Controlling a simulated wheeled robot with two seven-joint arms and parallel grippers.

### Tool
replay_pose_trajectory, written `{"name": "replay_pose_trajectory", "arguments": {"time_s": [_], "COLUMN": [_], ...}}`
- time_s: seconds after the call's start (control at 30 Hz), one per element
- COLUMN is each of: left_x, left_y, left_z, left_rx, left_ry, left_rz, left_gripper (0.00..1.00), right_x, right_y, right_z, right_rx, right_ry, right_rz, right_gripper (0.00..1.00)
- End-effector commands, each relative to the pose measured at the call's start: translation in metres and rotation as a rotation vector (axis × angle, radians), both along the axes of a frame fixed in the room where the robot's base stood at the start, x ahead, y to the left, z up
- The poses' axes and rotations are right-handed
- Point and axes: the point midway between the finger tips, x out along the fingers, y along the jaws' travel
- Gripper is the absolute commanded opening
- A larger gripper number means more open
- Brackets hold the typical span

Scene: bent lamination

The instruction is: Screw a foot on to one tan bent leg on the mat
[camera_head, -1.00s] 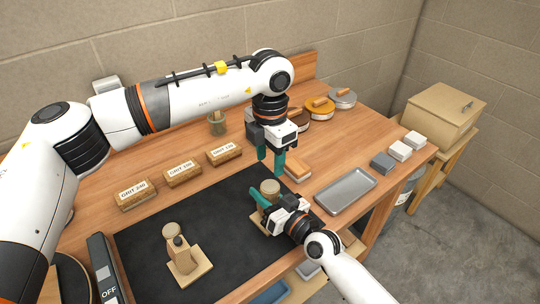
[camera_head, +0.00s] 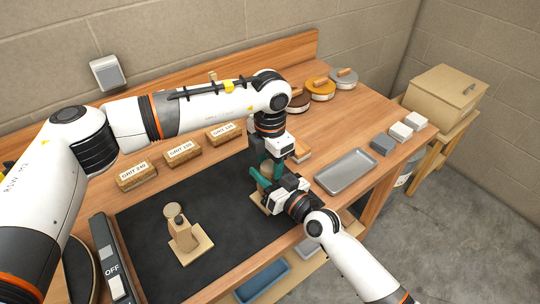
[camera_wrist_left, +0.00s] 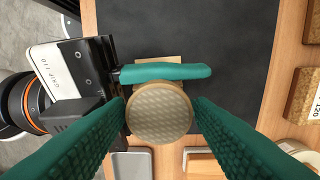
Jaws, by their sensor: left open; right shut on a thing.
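One tan bent leg (camera_head: 184,240) stands on the black mat (camera_head: 150,250), with a small round foot (camera_head: 173,210) at its top, slightly tilted. A second tan leg is mostly hidden by my grippers; a bit of its base (camera_head: 259,204) shows. My right gripper (camera_head: 257,192) is shut on this second leg from the side; one teal finger shows in the left wrist view (camera_wrist_left: 165,72). A round, textured tan foot (camera_wrist_left: 160,112) sits at its top. My left gripper (camera_head: 267,170) points down, open, its fingers (camera_wrist_left: 160,115) on either side of that foot. Contact and thread are hidden.
Grit blocks (camera_head: 182,152) line the back of the mat. A grey metal tray (camera_head: 345,171) lies right of the grippers, with small grey and white blocks (camera_head: 400,131) beyond it. A switch box (camera_head: 112,258) stands at the mat's left edge.

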Motion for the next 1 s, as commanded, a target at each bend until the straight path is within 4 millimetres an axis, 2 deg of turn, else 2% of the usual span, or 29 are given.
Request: {"name": "replay_pose_trajectory", "arguments": {"time_s": [0.17,0.37,0.63,0.67,0.8,1.0], "left_x": [0.0,0.0,0.0002,0.0002,0.0002,-0.0006], "left_y": [-0.0001,0.0,0.0002,0.0002,0.0001,-0.0006], "left_z": [-0.0001,0.0001,0.0002,0.0002,0.0002,0.0], "left_rx": [0.0,0.0,0.001,0.001,0.001,-0.001], "left_ry": [0.0,0.0,-0.001,-0.001,-0.001,0.001], "left_rz": [0.0,0.0,-0.009,-0.009,-0.009,-0.011], "left_gripper": [0.47,0.15,0.13,0.42,0.65,0.66], "right_x": [-0.0002,-0.0002,-0.0002,-0.0002,-0.0002,-0.0001], "right_y": [-0.0001,-0.0001,-0.0001,-0.0001,-0.0001,-0.0001], "right_z": [-0.0008,-0.0008,-0.0008,-0.0008,-0.0008,-0.0008], "right_rx": [-0.002,-0.002,-0.002,-0.002,-0.002,-0.002], "right_ry": [0.001,0.001,0.001,0.001,0.001,0.001], "right_rz": [0.001,0.001,0.001,0.001,0.001,0.001], "right_gripper": [0.0,0.0,0.0,0.0,0.0,0.0]}}
